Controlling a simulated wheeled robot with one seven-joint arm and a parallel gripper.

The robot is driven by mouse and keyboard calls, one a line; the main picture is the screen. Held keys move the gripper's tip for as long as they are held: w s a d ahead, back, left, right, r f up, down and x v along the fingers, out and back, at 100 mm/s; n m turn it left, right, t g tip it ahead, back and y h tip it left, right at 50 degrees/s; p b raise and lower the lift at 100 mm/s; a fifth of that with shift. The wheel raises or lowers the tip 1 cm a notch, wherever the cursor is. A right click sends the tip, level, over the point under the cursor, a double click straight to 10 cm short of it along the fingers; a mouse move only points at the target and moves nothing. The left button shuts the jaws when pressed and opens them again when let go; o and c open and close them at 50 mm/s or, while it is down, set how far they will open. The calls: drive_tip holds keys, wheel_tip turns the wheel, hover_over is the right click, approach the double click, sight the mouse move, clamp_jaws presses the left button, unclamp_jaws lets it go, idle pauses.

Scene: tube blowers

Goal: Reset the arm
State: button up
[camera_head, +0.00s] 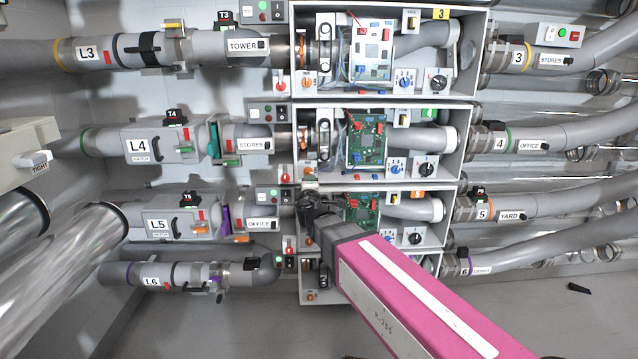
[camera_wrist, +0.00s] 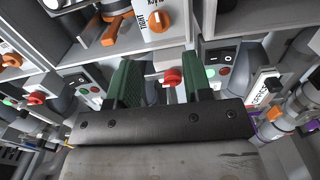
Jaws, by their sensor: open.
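My arm (camera_head: 400,295), with a pink link, reaches from the lower right up to the open blower boxes in the middle. My gripper (camera_head: 308,190) is at the left edge of the third box from the top, and the arm covers part of that box and the one below. In the wrist view my gripper (camera_wrist: 160,85) shows two dark green fingers spread apart with nothing held between them. A red knob (camera_wrist: 172,77) shows in the gap between the fingers, beyond the tips. I cannot tell whether a finger touches anything.
Orange knobs (camera_wrist: 157,21) and a switch box (camera_wrist: 219,71) are close around the fingers. The blower boxes (camera_head: 385,97) stack vertically, with grey tubes on both sides. A small black object (camera_head: 578,288) lies on the floor at right. The floor at lower right (camera_head: 560,325) is mostly clear.

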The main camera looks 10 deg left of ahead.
drive_tip(key=d+f+m+g+h, duration=0.4)
drive_tip(key=d+f+m, duration=0.3)
drive_tip(key=d, duration=0.7)
drive_tip(key=d+f+m+g+h, duration=0.3)
drive_tip(key=d+f+m+h, duration=0.2)
drive_tip(key=d+f, duration=0.65)
drive_tip(key=s+d+f+m+g+y, duration=0.5)
drive_tip(key=s+d+f+m+g, duration=0.3)
drive_tip(key=s+d, duration=0.6)
wheel_tip(320, 180, down, 3)
drive_tip(key=d+g, duration=0.2)
drive_tip(key=shift+s+g, duration=0.25)
drive_tip(key=shift+g, duration=0.05)
drive_tip(key=shift+f, duration=0.1)
